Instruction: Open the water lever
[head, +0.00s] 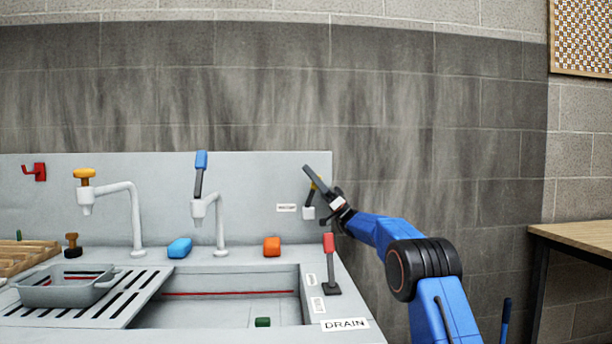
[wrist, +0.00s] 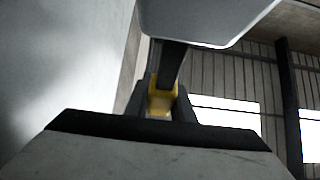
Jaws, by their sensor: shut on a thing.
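A lever with a yellow handle (head: 319,183) and a dark stem is mounted on a small white base (head: 308,213) at the right end of the grey back panel, beside a small white label (head: 287,207). The label is too small to read surely. The lever tilts up and to the right. My gripper (head: 320,182) reaches it from the right and is shut on the yellow handle. In the wrist view the yellow handle (wrist: 162,98) sits between my two dark fingers, with the dark stem beyond it. My fingers partly hide the handle in the head view.
Below is a sink (head: 215,312) with a white tap (head: 215,222) bearing a blue-tipped lever. A red-tipped drain lever (head: 329,262) stands on the right rim, under my arm.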

